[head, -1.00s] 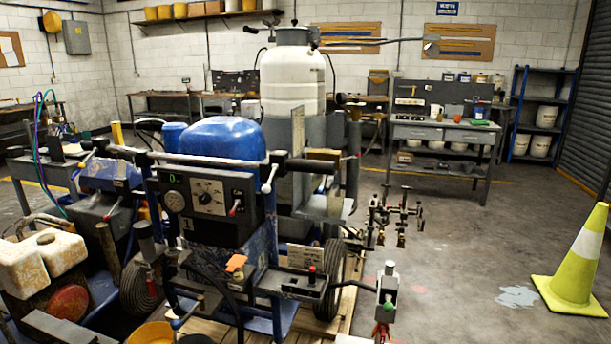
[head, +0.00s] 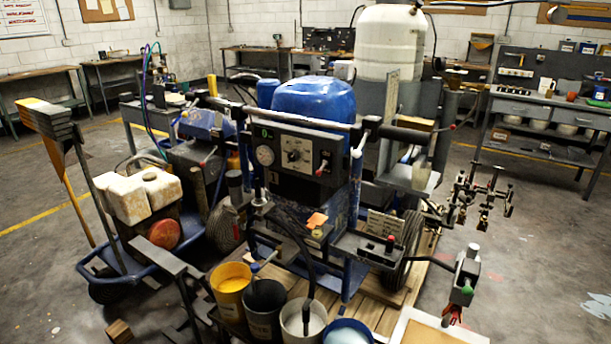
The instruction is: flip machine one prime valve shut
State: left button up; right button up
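A blue line-striping machine with a blue tank (head: 313,98) stands in the middle of the head view. Lower right, a grey box (head: 380,248) on the machine carries a red knob (head: 390,241). I cannot tell for sure which of these is the prime valve, or whether it is open or shut. Neither of my grippers is in view.
Several buckets, including a yellow one (head: 230,290) and a white one (head: 303,322), stand in front of the machine. A cart with white jugs (head: 140,192) is at left. A grey post-mounted box (head: 467,275) juts out at right. Floor is clear farther right.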

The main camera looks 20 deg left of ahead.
aim_at(235, 227)
jog(key=i+j+u, duration=0.3)
jog(key=i+u, duration=0.15)
jog(key=i+j+u, duration=0.15)
jog(key=i+u, duration=0.3)
jog(key=j+u, duration=0.1)
jog(key=j, duration=0.7)
jog(key=i+j, duration=0.15)
jog(key=j, duration=0.65)
jog(key=k+u, duration=0.05)
